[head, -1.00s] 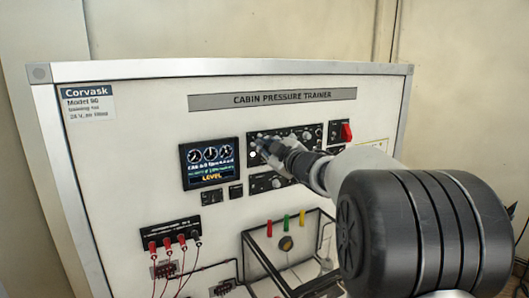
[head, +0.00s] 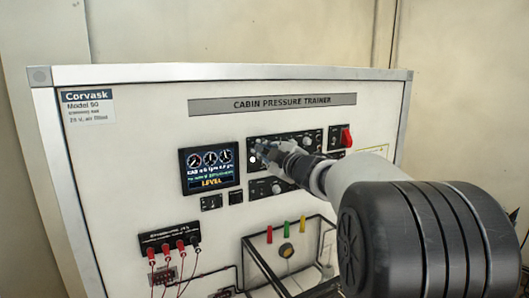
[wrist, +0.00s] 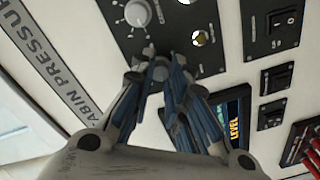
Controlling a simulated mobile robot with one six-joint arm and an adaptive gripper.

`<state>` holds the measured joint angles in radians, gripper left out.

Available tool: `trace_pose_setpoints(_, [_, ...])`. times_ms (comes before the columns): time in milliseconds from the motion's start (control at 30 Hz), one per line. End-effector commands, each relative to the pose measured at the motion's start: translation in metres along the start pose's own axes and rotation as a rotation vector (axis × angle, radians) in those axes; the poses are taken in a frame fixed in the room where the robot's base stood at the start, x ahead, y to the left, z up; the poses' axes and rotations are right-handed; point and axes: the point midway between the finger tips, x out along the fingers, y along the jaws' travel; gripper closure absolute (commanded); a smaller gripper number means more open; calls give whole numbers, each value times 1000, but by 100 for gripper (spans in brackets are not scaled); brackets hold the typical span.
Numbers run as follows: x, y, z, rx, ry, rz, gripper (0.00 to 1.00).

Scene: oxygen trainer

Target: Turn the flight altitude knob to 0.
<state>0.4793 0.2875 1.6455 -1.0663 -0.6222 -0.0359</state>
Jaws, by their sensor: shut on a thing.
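The dark control panel (head: 322,138) is on the upper middle of the trainer. My gripper (head: 262,152) is at the panel's left end, beside the display. In the wrist view, my gripper (wrist: 158,72) has its fingers closed around a small grey knob (wrist: 161,71), mostly hidden by the fingertips. From its place, this looks like the flight altitude knob, but I cannot read its label, its pointer or any 0 mark.
A pale dial knob (wrist: 138,13) with tick marks is close to the held one. The display (head: 210,165) reads LEVEL. A red switch (head: 346,137) is at the panel's right. A clear box (head: 250,262) and plugged leads (head: 175,245) are below.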

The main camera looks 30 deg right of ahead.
Motion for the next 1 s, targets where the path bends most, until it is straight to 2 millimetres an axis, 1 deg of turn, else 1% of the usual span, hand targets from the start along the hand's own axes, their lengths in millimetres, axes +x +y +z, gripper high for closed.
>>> trace_pose_setpoints(267, [0,1,-2,-1,4,2,100])
trace_pose_setpoints(300, [0,1,-2,-1,5,2,84])
trace_pose_setpoints(600, [0,1,-1,0,3,1,64])
trace_pose_setpoints(900, [0,0,0,1,1,1,63])
trace_pose_setpoints(1000, [-5,1,0,0,1,1,63])
